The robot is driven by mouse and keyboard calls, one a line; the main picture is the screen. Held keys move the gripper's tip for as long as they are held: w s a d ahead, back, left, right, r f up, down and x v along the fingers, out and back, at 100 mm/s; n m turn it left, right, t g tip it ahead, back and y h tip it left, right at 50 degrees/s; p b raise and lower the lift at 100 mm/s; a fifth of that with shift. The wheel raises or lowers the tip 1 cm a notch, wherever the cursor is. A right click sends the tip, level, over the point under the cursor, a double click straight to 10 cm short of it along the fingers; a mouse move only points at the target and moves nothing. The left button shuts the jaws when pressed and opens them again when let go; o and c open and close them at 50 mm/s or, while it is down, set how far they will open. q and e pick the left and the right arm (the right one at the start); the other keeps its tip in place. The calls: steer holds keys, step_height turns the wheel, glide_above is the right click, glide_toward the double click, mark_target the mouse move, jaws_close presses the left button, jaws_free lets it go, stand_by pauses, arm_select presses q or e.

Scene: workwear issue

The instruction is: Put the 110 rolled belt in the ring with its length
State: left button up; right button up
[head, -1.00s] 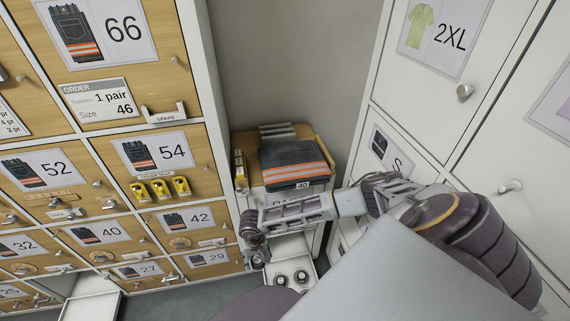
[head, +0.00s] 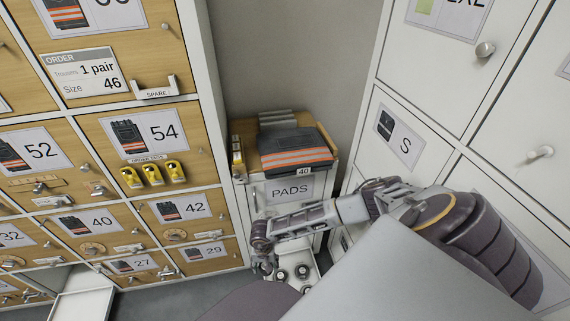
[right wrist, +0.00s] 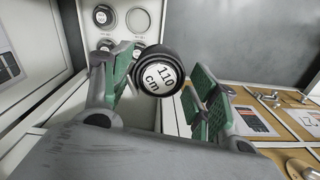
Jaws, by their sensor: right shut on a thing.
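The rolled belt (right wrist: 164,72) is a dark roll with a white face reading "110 cm". My right gripper (right wrist: 160,95) is shut on it, with green pads at either side. In the head view the right gripper (head: 264,267) is at the left edge of the pale tray (head: 312,285); the belt there is too small to make out. In the right wrist view the tray lies beyond the belt. It has an empty ring (right wrist: 138,20) at its upper right and a roll (right wrist: 103,15) at its upper left. Other rolls below are partly hidden. My left gripper is not in view.
A cabinet marked PADS (head: 290,190) stands behind the tray, with folded dark trousers (head: 295,150) with orange bands on top. Wooden lockers (head: 165,235) stand at left and white lockers (head: 440,130) at right. An open drawer (head: 85,295) juts out at lower left.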

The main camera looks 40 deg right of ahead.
arm_select(q)
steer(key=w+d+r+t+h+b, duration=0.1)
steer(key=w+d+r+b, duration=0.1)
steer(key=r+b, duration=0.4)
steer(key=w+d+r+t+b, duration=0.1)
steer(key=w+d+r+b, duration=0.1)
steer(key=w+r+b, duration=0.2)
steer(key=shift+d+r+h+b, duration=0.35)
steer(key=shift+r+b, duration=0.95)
steer(key=shift+b, duration=1.1)
arm_select(e)
steer(key=s+d+f+m, duration=0.1)
steer(key=s+f+m, duration=0.1)
steer(key=f, duration=0.6)
steer(key=s+d+f+m, duration=0.2)
steer(key=f, duration=0.7)
steer(key=s+d+f+m, duration=0.1)
steer(key=d+f+m, duration=0.1)
steer(key=f, duration=0.6)
steer(key=shift+s+f+m, duration=0.15)
steer(key=shift+s+m, duration=0.25)
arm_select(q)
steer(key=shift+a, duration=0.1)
arm_select(e)
steer(key=shift+d, duration=0.1)
